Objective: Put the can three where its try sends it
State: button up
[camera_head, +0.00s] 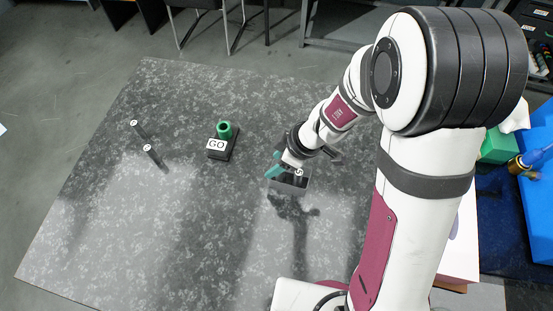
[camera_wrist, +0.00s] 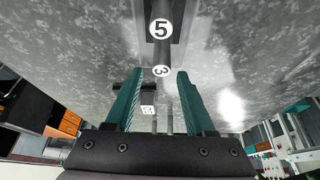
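Can three, a slim dark cylinder with a white "3" disc (camera_wrist: 161,71), shows in the wrist view between the tips of my gripper (camera_wrist: 161,76). The teal fingers are apart, with a gap visible on each side of the can. Behind it is a dark tray or holder with a white "5" disc (camera_wrist: 161,29). I cannot tell whether the can stands in or beside it. In the head view, my gripper (camera_head: 277,165) is low at the dark tray (camera_head: 290,188), and my arm partly hides that spot.
Two slim dark cans (camera_head: 139,131) (camera_head: 154,157) with small numbered discs stand at the left of the speckled table (camera_head: 90,235). A dark block with a white "GO" label (camera_head: 216,144) and a green ring (camera_head: 225,129) is mid-table. The front left is clear.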

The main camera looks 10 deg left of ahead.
jog(key=v, duration=1.3)
jog(key=s+d+r+m+h, duration=0.1)
jog(key=s+d+m, duration=0.3)
jog(key=s+m, duration=0.4)
jog(key=s+d+r+m+h, duration=0.2)
jog(key=s+d+m, duration=0.3)
jog(key=s+m, duration=0.4)
jog(key=m, duration=0.5)
jog(key=shift+r+g, duration=0.25)
jog(key=shift+g, duration=0.15)
